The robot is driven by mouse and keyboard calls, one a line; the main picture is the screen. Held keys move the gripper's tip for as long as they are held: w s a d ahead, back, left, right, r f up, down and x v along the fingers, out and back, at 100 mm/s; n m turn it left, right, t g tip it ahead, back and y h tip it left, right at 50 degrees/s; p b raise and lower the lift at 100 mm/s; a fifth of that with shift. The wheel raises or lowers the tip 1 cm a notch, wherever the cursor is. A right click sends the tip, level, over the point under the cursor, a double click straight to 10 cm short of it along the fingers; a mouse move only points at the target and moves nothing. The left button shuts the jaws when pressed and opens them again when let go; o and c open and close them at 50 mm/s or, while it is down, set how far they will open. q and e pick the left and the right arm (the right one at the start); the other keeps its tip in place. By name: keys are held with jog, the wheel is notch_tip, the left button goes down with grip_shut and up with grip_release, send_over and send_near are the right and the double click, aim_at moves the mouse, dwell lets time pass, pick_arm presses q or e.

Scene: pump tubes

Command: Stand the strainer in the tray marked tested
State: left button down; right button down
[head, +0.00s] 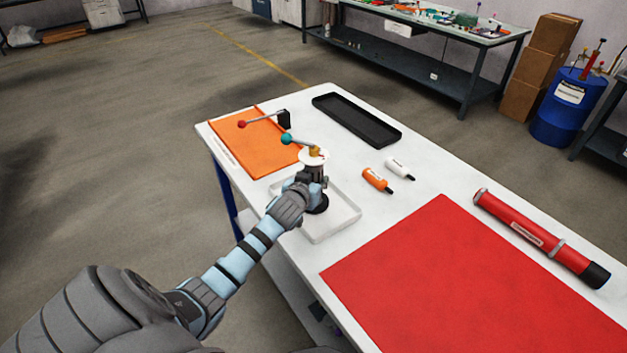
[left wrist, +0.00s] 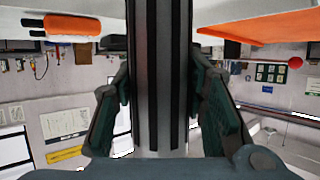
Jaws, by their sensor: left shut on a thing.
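My left gripper (head: 306,184) is shut on an upright thing at the near left of the table. In the left wrist view, a grey-white cylinder with dark lengthwise stripes (left wrist: 158,70) stands between the fingers (left wrist: 160,105); I take it for the strainer. In the head view the fingers hide most of it. A black round foot (head: 318,206) shows below the gripper, over a shallow white tray (head: 336,233). Whether the foot touches the tray floor I cannot tell. A white disc (head: 312,161) with a brass piece and a teal-knobbed lever (head: 288,139) shows above the gripper. No "tested" mark is readable.
A black tray (head: 392,137) lies at the back. An orange mat (head: 240,150) bears a red-knobbed lever (head: 243,124). An orange bottle (head: 375,179) and a white bottle (head: 398,168) lie right of the white tray. A red mat (head: 450,290) and a red tube (head: 530,235) lie on the right.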

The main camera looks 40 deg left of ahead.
pick_arm(q)
jog(key=c, duration=1)
grip_release()
jog(key=shift+s+r, duration=0.1)
jog(key=shift+r, duration=0.05)
jog(key=p+v, duration=0.2)
jog(key=v, duration=1)
jog(key=shift+p, duration=0.4)
